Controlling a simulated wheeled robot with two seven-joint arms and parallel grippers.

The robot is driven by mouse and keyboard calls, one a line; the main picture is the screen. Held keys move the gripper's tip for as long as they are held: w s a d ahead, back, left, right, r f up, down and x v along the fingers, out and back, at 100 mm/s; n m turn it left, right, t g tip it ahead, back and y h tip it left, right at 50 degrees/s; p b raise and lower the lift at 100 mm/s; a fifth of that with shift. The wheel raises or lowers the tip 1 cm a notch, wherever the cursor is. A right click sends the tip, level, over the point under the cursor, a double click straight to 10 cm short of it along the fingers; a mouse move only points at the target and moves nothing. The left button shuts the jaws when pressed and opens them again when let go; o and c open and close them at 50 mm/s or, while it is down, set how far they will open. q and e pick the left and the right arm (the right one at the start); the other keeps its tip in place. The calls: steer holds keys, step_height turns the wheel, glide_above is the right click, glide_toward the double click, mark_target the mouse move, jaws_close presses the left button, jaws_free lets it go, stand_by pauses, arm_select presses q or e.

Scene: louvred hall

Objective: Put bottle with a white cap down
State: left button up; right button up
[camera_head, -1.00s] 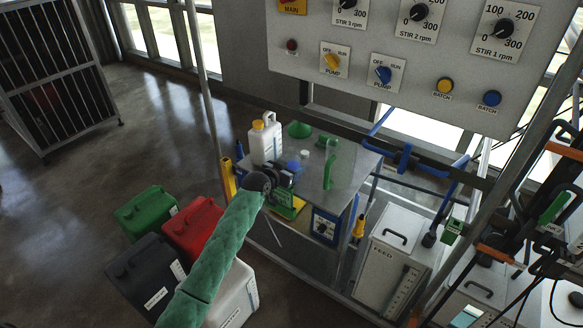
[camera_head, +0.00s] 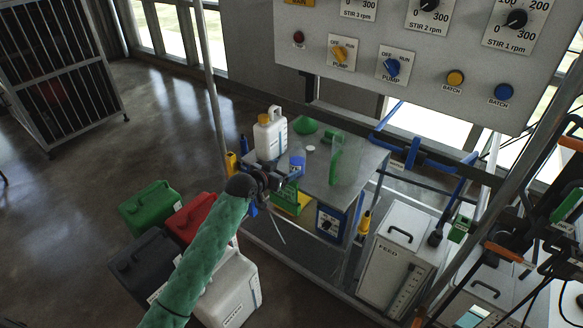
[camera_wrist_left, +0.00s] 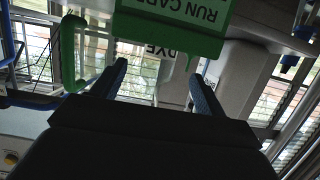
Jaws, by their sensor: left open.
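A small white round cap (camera_head: 311,148) shows on the grey bench (camera_head: 350,172); I cannot make out a bottle body below it. A blue-topped container (camera_head: 297,161) is just left of it. My left gripper (camera_head: 284,181) is open, at the bench's near left edge, in front of the blue-topped container. In the left wrist view its two fingers (camera_wrist_left: 160,80) stand wide apart with nothing held between them. A green board marked RUN CARD (camera_wrist_left: 175,30) is beyond the fingertips there, upside down. My right gripper is not in view.
A white jug with an orange cap (camera_head: 269,138) stands at the bench's back left. A green upright panel (camera_head: 336,158) and a green item (camera_head: 306,125) are also on it. Green (camera_head: 150,205), red (camera_head: 194,215) and dark cans stand on the floor. A control panel (camera_head: 430,60) hangs above.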

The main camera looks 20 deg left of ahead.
arm_select(q)
steer(key=s+d+f+n+g+y, duration=0.1)
steer(key=s+d+f+g, duration=0.2)
steer(key=s+f, duration=0.85)
steer(key=s+d+f+g+y, duration=0.15)
steer(key=s+f+g, duration=0.25)
steer(key=s+f, duration=0.8)
steer(key=s+d+f+g, duration=0.1)
steer(key=s+f, duration=0.1)
steer(key=s, duration=0.5)
steer(key=s+d+f+g+y, duration=0.1)
steer(key=s+f+g, duration=0.1)
steer(key=s, duration=0.6)
steer(key=s+d+f+n+g, duration=0.1)
steer(key=s+f, duration=0.3)
steer(key=s, duration=0.4)
steer(key=shift+d+f+g+b, duration=0.15)
steer(key=shift+d+g+b, duration=0.15)
steer(key=shift+d+g, duration=0.3)
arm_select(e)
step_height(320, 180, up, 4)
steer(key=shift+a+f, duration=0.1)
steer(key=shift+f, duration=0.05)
arm_select(q)
steer(key=shift+o, duration=0.4)
steer(key=shift+a+y, duration=0.1)
steer(key=shift+y, duration=0.15)
